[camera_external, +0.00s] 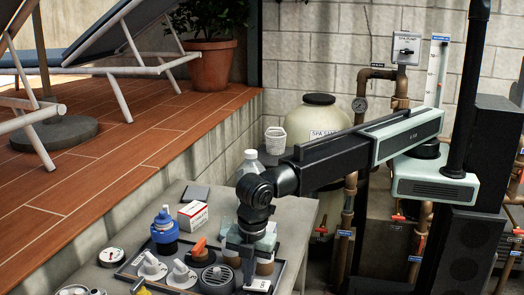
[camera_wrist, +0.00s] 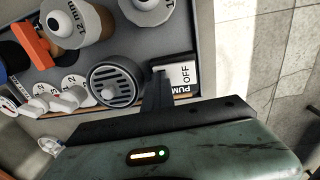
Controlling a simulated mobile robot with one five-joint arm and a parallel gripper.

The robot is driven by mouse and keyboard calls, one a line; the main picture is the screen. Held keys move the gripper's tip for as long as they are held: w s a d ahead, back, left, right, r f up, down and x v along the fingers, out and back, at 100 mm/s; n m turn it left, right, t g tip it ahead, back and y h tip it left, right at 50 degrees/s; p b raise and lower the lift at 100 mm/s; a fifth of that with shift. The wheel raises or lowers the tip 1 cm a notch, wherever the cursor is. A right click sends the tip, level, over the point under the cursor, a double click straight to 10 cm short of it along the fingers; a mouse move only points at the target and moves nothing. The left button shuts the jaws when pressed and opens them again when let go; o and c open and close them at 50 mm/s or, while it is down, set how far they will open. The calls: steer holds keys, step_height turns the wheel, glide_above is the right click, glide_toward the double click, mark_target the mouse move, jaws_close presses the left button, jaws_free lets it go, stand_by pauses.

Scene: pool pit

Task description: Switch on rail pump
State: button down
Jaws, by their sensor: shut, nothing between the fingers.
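The pump switch (camera_wrist: 182,75) is a small block at the tray's edge with a white face. It reads "OFF", with a partly covered "PUMP" label beside it. It also shows in the external view as a small pale patch (camera_external: 258,284) by my gripper. My gripper (camera_wrist: 157,90) is shut and empty, pointing down over the tray. Its dark fingertips appear just left of the switch face in the wrist view, between it and a round grey grille (camera_wrist: 115,86). I cannot tell whether they touch the switch. My gripper shows in the external view too (camera_external: 247,268).
The tray (camera_external: 124,271) also holds white valve handles (camera_external: 152,267), an orange-handled part (camera_external: 198,247) and round fittings. A lever switch box (camera_external: 406,48) is on the wall.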

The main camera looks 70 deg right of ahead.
steer(key=shift+s, duration=0.15)
steer(key=shift+s+r+p, duration=0.3)
steer(key=shift+s, duration=0.3)
step_height(320, 180, up, 14)
steer(key=w+p, duration=0.2)
steer(key=p, duration=1.1)
steer(key=shift+p, duration=0.4)
steer(key=shift+f, duration=0.1)
